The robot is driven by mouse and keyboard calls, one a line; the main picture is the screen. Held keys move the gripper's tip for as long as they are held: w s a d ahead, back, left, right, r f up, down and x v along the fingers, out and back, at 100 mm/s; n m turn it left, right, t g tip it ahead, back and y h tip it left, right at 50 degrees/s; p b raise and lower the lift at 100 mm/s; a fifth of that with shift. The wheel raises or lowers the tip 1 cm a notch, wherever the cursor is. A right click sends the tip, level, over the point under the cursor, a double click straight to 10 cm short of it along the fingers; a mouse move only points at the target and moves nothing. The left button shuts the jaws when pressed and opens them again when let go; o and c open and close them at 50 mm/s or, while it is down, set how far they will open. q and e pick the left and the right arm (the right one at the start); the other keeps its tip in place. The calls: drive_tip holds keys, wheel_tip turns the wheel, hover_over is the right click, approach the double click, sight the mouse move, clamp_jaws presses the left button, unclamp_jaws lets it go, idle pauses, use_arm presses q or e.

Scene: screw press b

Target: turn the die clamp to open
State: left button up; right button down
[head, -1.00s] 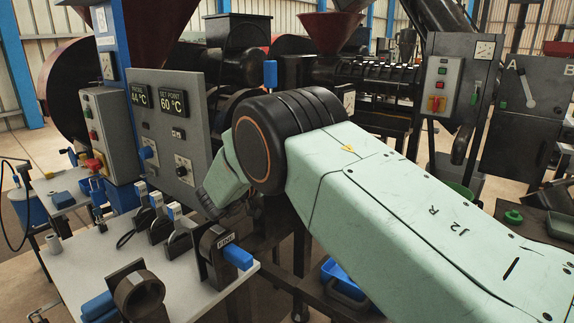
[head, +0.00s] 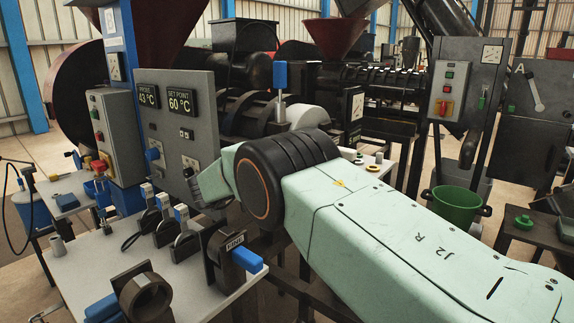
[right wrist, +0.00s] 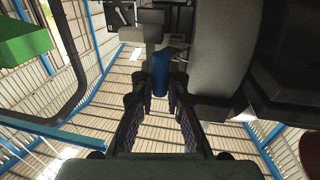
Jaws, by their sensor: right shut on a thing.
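In the right wrist view my right gripper (right wrist: 159,115) has its two dark fingers on either side of an upright blue handle (right wrist: 160,75) and is shut on it. The handle joins dark metal parts above it in that view. In the head view my pale green right arm crosses from the right, and its black joint hides what lies behind it. An upright blue-gripped lever (head: 280,75) stands clear above this joint. I cannot tell whether it is the handle held in the wrist view. My left gripper is in neither view.
A grey panel (head: 147,115) with two temperature displays stands left of my arm. A grey bench (head: 80,262) in front carries several blue-handled levers. A green bucket (head: 459,207) stands at the right. A large dark rounded body (right wrist: 222,60) lies close right of the fingers.

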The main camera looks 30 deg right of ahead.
drive_tip(key=shift+w+a+r, duration=0.15)
drive_tip(key=shift+w+r, duration=0.05)
drive_tip(key=shift+r, duration=0.25)
drive_tip(key=c, duration=1.4)
unclamp_jaws()
drive_tip(key=shift+a+f, duration=0.1)
drive_tip(key=shift+o, duration=0.2)
drive_tip(key=shift+s+f, duration=0.1)
drive_tip(key=shift+d, duration=0.25)
wheel_tip(320, 180, up, 10)
drive_tip(key=shift+a+f, duration=0.1)
